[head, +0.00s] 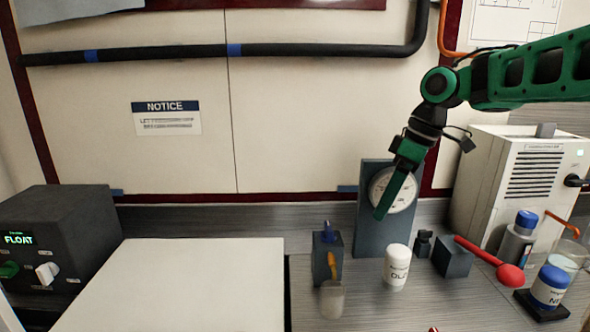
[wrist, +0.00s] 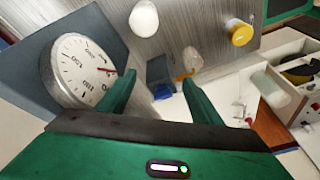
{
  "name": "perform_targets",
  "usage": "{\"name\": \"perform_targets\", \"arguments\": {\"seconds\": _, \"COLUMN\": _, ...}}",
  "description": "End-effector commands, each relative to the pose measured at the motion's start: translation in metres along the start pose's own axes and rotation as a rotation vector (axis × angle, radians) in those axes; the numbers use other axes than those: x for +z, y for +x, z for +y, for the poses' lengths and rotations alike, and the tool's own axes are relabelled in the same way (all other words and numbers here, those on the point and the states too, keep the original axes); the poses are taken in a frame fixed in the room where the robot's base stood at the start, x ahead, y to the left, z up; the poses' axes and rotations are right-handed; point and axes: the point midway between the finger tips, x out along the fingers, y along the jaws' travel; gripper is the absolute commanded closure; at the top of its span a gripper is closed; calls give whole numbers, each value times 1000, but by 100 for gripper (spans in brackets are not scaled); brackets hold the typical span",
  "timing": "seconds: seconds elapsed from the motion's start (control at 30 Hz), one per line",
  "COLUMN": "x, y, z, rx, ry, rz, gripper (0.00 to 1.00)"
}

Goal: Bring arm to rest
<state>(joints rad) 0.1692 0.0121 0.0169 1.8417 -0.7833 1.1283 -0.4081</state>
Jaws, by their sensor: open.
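My green arm reaches in from the upper right in the head view. My gripper (head: 384,212) points down and hangs in front of the round dial gauge (head: 402,192) on its dark upright plate. In the wrist view my gripper (wrist: 160,88) has its two green fingers apart with nothing between them. The dial gauge (wrist: 85,70) shows at the left there, close to the left finger. The head view does not show whether a finger touches the dial.
A white cabinet (head: 475,185) stands right, a dark FLOAT box (head: 60,235) left. The white panel (head: 190,290) is bare.

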Motion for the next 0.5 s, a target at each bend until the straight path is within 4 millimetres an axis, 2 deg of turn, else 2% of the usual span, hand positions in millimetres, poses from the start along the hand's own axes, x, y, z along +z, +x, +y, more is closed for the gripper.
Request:
{"name": "perform_targets", "arguments": {"seconds": 0.03, "x": 26, "y": 0, "z": -5, "rx": 25, "ry": 127, "rz": -12, "gripper": 41}}
{"name": "perform_targets", "arguments": {"seconds": 0.17, "x": 97, "y": 5, "z": -16, "rx": 91, "ry": 478, "rz": -44, "gripper": 41}}
{"name": "perform_targets", "arguments": {"seconds": 0.27, "x": 156, "y": 12, "z": -33, "rx": 142, "ry": 745, "rz": -65, "gripper": 41}}
{"name": "perform_targets", "arguments": {"seconds": 0.4, "x": 236, "y": 27, "z": -68, "rx": 206, "ry": 1092, "rz": -96, "gripper": 41}}
{"name": "perform_targets", "arguments": {"seconds": 0.5, "x": 281, "y": 38, "z": -94, "rx": 241, "ry": 1285, "rz": -118, "gripper": 41}}
